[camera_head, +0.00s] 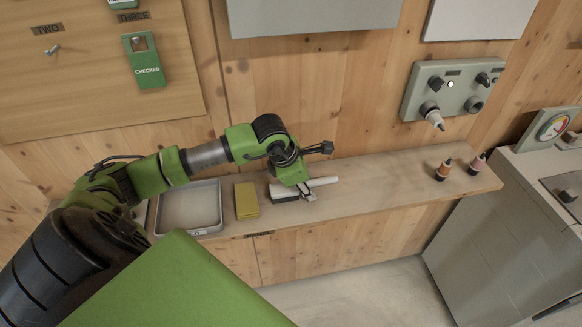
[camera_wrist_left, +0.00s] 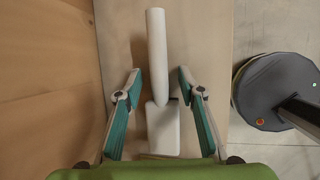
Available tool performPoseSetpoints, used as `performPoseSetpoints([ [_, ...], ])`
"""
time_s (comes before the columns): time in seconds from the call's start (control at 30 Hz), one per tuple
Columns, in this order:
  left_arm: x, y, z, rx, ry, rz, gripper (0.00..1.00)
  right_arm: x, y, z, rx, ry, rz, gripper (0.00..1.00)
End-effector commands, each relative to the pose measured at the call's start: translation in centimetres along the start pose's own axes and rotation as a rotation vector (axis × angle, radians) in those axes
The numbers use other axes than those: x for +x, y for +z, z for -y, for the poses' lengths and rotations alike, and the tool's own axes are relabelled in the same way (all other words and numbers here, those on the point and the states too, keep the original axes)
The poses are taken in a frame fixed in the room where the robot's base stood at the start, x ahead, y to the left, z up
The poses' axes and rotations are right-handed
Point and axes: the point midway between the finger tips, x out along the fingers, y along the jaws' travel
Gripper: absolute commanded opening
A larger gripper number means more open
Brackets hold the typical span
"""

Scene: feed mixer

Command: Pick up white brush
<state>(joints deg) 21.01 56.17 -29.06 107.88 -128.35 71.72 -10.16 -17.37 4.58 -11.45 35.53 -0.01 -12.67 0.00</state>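The white brush (camera_head: 325,181) lies on the wooden shelf, its handle pointing right and its dark-bristled head to the left. My left gripper (camera_head: 306,193) is right over the brush and hides part of it. In the left wrist view the brush (camera_wrist_left: 157,50) lies lengthwise between the two teal-padded fingers of my left gripper (camera_wrist_left: 159,75). The fingers are spread, with a gap on both sides of the brush, so the gripper is open and empty. My right gripper is in neither view.
The wooden shelf (camera_head: 385,185) also bears a yellow block (camera_head: 246,201) and a grey metal tray (camera_head: 189,208) left of the brush. A wooden wall (camera_head: 300,95) rises behind.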

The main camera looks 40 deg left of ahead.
Motion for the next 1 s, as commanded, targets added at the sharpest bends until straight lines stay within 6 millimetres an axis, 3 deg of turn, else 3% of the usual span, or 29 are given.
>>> performPoseSetpoints([
  [0.03,0.0,0.0,0.0,0.000,0.000,0.000,0.36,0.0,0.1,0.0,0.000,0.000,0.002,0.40],
  [0.17,0.0,0.0,0.0,0.000,0.000,0.000,0.02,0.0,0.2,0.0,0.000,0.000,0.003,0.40],
  [0.2,0.0,0.0,0.0,0.000,0.000,0.000,0.00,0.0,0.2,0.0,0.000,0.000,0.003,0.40],
  [0.57,-0.1,0.1,-0.1,0.000,0.001,0.001,0.00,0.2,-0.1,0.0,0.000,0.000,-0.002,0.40],
  [0.77,-1.1,0.5,-0.4,0.003,0.004,0.003,0.00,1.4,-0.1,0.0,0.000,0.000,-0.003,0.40],
  [0.87,-2.6,1.2,-0.8,0.003,0.008,0.007,0.00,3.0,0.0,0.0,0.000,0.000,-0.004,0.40],
  [1.0,-7.1,-0.2,0.0,0.006,0.011,-0.001,0.00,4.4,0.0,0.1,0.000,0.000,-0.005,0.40],
])
